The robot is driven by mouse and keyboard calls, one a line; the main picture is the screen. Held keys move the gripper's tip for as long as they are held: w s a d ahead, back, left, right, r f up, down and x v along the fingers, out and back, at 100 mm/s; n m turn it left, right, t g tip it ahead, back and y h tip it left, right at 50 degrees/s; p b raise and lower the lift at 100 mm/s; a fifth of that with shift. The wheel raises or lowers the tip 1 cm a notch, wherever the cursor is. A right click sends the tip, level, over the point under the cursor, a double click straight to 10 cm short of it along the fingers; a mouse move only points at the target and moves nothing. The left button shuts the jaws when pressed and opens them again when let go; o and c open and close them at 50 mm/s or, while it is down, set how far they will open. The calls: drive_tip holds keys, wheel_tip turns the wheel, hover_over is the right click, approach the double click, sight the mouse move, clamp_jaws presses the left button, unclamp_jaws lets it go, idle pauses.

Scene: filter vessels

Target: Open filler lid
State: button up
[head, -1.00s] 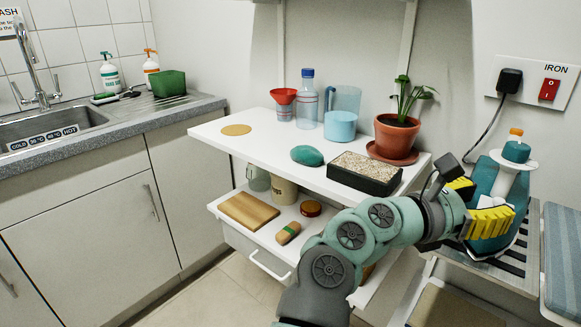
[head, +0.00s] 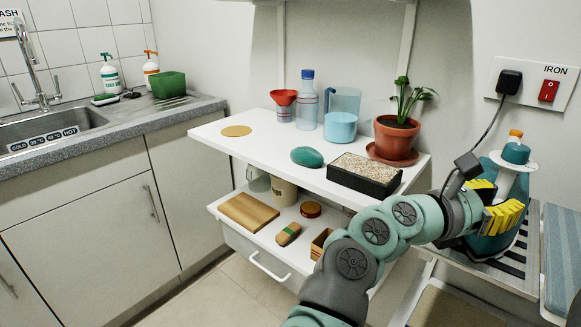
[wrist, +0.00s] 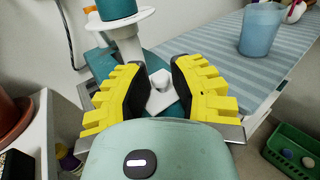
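The teal iron (head: 502,240), with a white handle part and an orange-tipped teal top, stands upright on the slatted rest at the right. In the wrist view its teal body (wrist: 103,62) lies ahead of my gripper. A small white raised piece (wrist: 161,92), which looks like the filler lid, sits on the body between my fingers. My gripper (wrist: 160,76) has its yellow fingers with black pads apart, one on either side of this piece, with visible gaps. I cannot tell the height gap. In the head view my gripper (head: 494,203) hides part of the iron.
The ironing board (head: 562,255) lies at the right, with a blue cup (wrist: 261,28) on it. Left of the iron, a white shelf (head: 215,130) holds a potted plant (head: 396,136), a black tray of granules (head: 330,178) and vessels. A cord hangs from the wall plug (head: 509,81).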

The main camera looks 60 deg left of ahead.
clamp_jaws()
drive_tip(key=shift+s, duration=0.1)
